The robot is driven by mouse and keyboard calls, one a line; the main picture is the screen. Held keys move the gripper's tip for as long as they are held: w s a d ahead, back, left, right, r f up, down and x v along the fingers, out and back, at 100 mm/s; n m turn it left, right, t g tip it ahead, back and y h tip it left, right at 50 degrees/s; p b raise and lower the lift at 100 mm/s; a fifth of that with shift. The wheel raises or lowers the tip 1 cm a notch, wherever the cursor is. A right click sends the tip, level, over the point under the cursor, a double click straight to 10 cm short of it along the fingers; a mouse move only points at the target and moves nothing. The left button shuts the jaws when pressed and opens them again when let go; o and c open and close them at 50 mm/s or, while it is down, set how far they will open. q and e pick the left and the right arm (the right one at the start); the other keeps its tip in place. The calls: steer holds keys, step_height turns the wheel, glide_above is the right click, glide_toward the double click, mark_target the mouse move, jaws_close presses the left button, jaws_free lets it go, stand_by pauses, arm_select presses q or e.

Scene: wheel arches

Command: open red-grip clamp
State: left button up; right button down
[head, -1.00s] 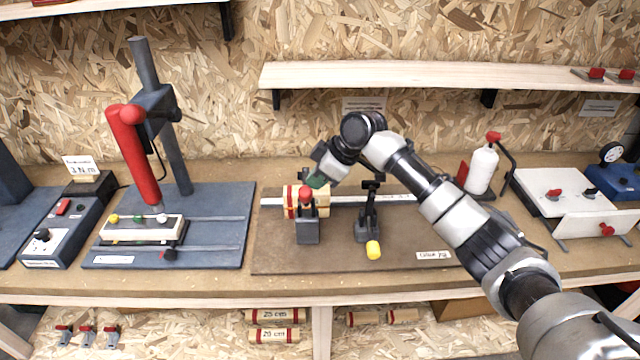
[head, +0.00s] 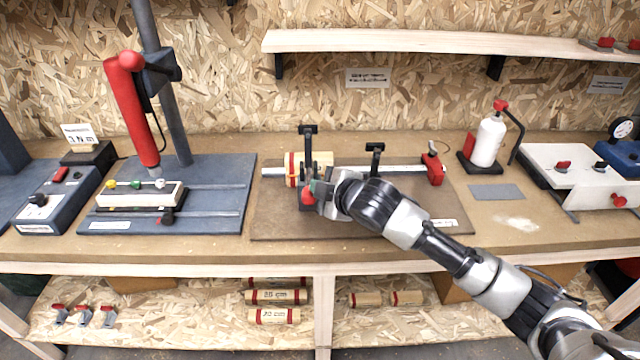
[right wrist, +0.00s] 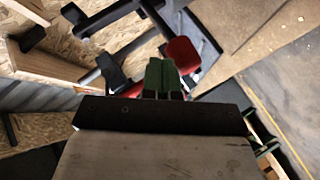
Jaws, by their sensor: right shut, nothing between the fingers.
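The red-grip clamp (head: 308,160) stands at the left of the brown jig board (head: 270,225). Its dark T-topped arm points up and its red grip (head: 307,197) hangs low at the front. A pale roll with red bands (head: 292,168) lies behind it on the metal rail. My right gripper (head: 316,188) is shut and empty beside the red grip, on its right. In the right wrist view its green fingertips (right wrist: 163,78) are together, just by the red grip (right wrist: 180,55); I cannot tell whether they touch. My left gripper is not in view.
A second clamp (head: 375,158) stands to the right, its lower part hidden by my right arm. A red stop (head: 434,170) sits at the rail's right end. A press (head: 130,110) stands left; a white bottle (head: 488,140) stands right. A shelf (head: 440,42) hangs above.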

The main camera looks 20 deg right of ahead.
mark_target(315, 200)
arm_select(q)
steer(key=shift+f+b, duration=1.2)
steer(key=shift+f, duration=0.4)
arm_select(e)
steer(key=shift+s+a+f+n+t, duration=0.15)
steer(key=shift+f+t, duration=0.1)
steer(key=shift+f, duration=0.35)
steer(key=shift+s+d+f+n+t, duration=0.1)
steer(key=shift+f+t, duration=0.2)
steer(key=shift+f, duration=0.35)
steer(key=shift+s+a+f+n+t, duration=0.15)
steer(key=shift+f+t, duration=0.1)
steer(key=shift+f, duration=0.35)
steer(key=shift+d+f, duration=0.1)
steer(key=shift+f, duration=0.05)
